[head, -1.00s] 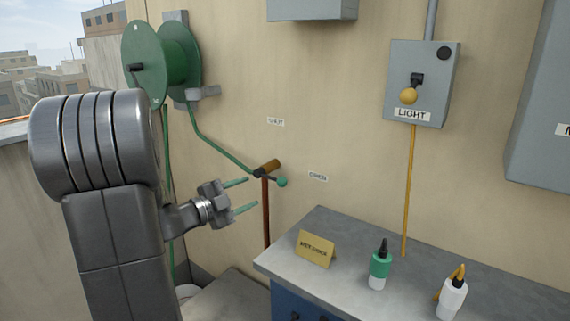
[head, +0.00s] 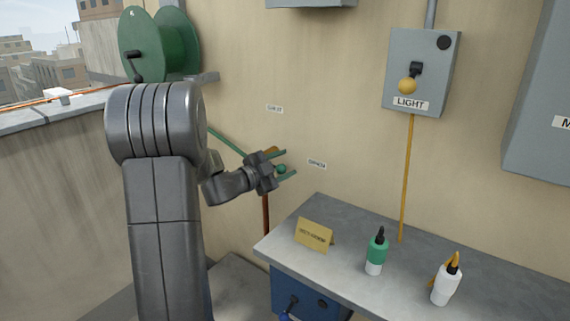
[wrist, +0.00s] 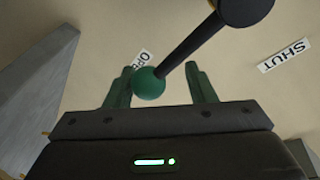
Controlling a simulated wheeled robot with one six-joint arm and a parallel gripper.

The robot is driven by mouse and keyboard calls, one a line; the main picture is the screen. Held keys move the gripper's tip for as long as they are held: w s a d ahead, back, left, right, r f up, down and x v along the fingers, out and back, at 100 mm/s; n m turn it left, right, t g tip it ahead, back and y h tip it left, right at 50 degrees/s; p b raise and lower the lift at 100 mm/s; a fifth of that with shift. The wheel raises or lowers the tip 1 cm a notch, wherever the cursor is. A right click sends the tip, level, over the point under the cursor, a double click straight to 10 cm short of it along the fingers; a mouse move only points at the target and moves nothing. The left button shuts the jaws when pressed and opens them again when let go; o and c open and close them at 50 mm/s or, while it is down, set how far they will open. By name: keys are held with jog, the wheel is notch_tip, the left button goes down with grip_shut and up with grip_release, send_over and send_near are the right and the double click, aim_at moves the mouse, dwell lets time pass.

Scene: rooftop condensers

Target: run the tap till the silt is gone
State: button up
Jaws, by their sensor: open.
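The tap's lever ends in a green ball (head: 281,169), and its pipe (head: 266,215) runs down the wall. In the wrist view the ball (wrist: 149,84) lies between my gripper's open fingers (wrist: 161,72), nearer the left one; I cannot tell if they touch. The dark lever (wrist: 187,47) runs up right to its hub. The ball is beside the OPEN label (wrist: 142,60), away from the SHUT label (wrist: 285,56). In the head view my open gripper (head: 288,163) is around the ball. My arm hides the tap's lower surroundings; no water or silt shows.
A green hose reel (head: 165,42) hangs at upper left, its hose (head: 225,141) running to the tap. A bench (head: 345,235) at right holds a yellow card (head: 314,236), a green-and-white bottle (head: 376,252) and a white bottle (head: 446,283). A LIGHT switch box (head: 422,72) is above.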

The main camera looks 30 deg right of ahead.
jog(key=shift+w+d, duration=0.1)
jog(key=shift+d, duration=0.35)
jog(key=shift+c, duration=0.2)
jog(key=shift+r, duration=0.1)
grip_shut()
